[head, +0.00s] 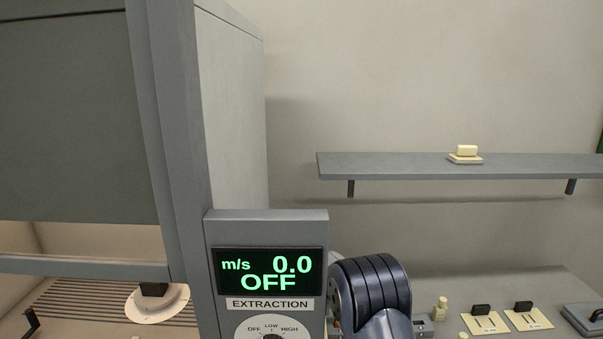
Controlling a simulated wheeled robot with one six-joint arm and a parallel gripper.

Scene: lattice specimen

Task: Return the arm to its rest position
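Part of my arm, a dark ribbed joint, shows at the bottom centre of the head view, just right of the extraction control panel (266,225). It overlaps the counter behind it. The rest of the arm is cut off by the lower edge or hidden. My gripper is not in view, so its state and anything in it cannot be seen.
The panel reads 0.0 m/s and OFF. A grey fume hood (165,130) fills the left, with a white disc (175,306) bearing a black block inside. A wall shelf (380,165) holds a cream block (466,150). The counter (500,290) holds cards with black-topped pieces (485,322).

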